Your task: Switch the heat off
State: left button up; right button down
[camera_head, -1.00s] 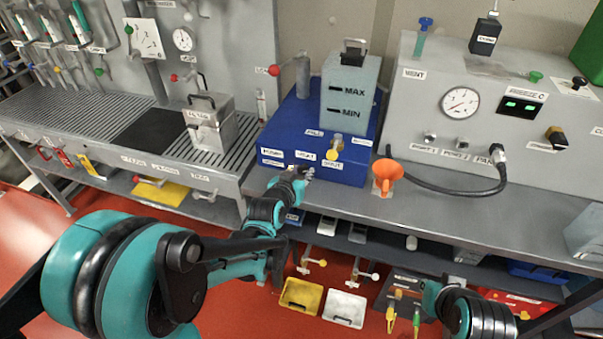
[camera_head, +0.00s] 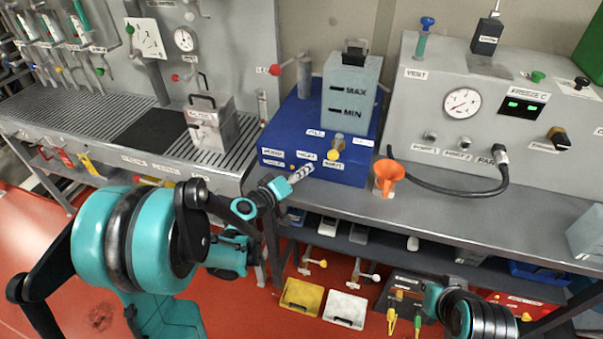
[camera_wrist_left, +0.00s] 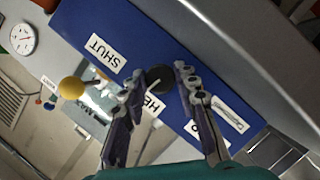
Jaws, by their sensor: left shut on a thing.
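The blue box (camera_head: 272,132) stands on the bench with a row of labels and small controls along its front. My left gripper (camera_head: 300,172) is at that front, near its lower edge. In the left wrist view the same gripper (camera_wrist_left: 157,82) has its two fingers on either side of a dark round knob (camera_wrist_left: 160,78) with a pale pointer line, and is shut on it. A label beginning "HE" (camera_wrist_left: 153,104) is beside the knob, partly covered by a finger. In the head view the gripper hides the knob. My right arm shows at the lower right; its fingers cannot be made out.
A yellow knob (camera_wrist_left: 72,88) sticks out of the box near the "SHUT" label (camera_wrist_left: 105,53). An orange funnel (camera_head: 388,177) stands just right of the box. A grey MAX/MIN tank (camera_head: 347,98) is on top. A metal canister (camera_head: 210,125) is at left.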

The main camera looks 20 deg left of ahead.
pick_arm(q)
jog(key=shift+n+h, duration=0.4)
jog(key=shift+n, duration=0.2)
jog(key=o, duration=1.1)
jog(key=shift+o, duration=0.2)
jog(key=v, duration=1.2)
jog(key=shift+f, duration=0.3)
jog(key=shift+s+d, duration=0.1)
